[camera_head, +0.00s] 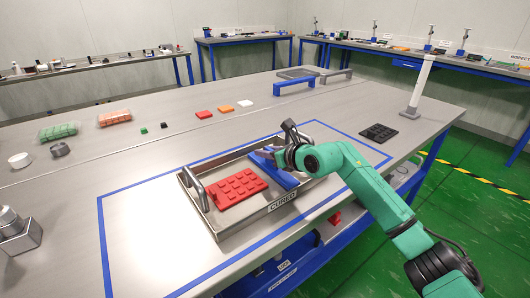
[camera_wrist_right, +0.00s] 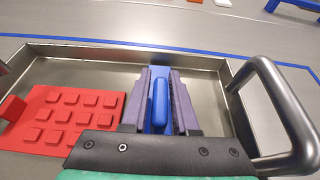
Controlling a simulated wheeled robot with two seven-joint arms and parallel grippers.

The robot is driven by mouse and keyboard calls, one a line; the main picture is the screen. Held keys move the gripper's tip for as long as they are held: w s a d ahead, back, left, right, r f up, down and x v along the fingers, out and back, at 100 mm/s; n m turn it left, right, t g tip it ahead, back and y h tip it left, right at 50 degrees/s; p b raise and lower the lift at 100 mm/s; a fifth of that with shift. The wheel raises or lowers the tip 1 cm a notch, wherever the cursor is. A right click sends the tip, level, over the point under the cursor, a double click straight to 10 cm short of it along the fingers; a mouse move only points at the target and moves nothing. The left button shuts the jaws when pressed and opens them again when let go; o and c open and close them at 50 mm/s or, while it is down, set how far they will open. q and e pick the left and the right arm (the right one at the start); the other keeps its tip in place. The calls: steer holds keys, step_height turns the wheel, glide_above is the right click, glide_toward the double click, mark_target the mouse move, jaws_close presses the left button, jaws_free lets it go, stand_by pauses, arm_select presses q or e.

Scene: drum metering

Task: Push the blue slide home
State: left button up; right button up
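The blue slide (camera_head: 283,178) lies in the metal tray (camera_head: 256,222) marked "CURED", to the right of a red studded block (camera_head: 237,189). In the right wrist view the slide's raised blue grip (camera_wrist_right: 159,102) stands between the two purple-grey fingers of my right gripper (camera_wrist_right: 160,98). The fingers are on either side of the grip; I cannot tell whether they press on it. The red block (camera_wrist_right: 65,118) is left of the fingers there, apart from them. In the head view my right wrist hides part of the slide. My left gripper is not in view.
The tray has raised walls and arched metal handles (camera_head: 194,190) at both ends, one (camera_wrist_right: 275,112) close right of my gripper. Blue tape outlines the area around it. A dark studded mat (camera_head: 379,133) lies to the right.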

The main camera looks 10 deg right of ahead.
steer(key=shift+o, duration=0.6)
steer(key=shift+a, duration=0.1)
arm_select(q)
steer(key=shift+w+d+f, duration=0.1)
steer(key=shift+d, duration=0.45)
